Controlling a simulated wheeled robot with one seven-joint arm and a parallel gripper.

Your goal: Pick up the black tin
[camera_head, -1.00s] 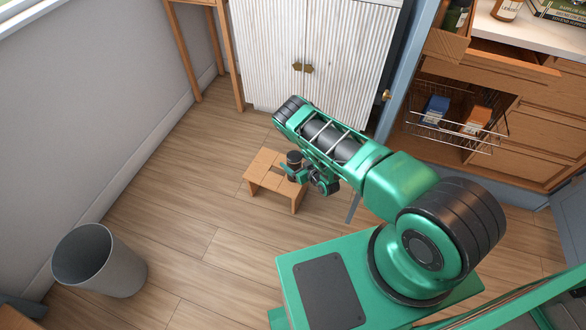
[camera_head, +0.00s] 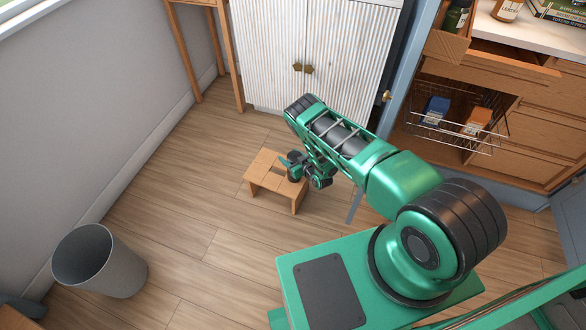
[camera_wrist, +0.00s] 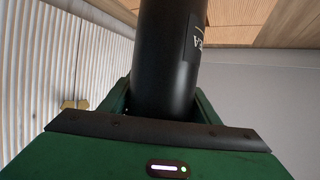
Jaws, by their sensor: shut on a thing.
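The black tin (camera_wrist: 165,50) is a dark cylinder with pale letters ending in "EA" on its side. In the wrist view it stands between the green fingers of my gripper (camera_wrist: 160,100), which are shut on it. In the head view my gripper (camera_head: 294,170) is over the right part of a small wooden stool (camera_head: 262,178). There the tin is mostly hidden by my gripper, and I cannot tell whether it still touches the stool top.
A white ribbed cabinet (camera_head: 335,50) stands behind the stool. A grey bin (camera_head: 98,262) is at lower left. At right is a wooden unit with an open wire basket (camera_head: 455,135) holding a blue box (camera_head: 436,108) and an orange box (camera_head: 477,120). Floor left of the stool is clear.

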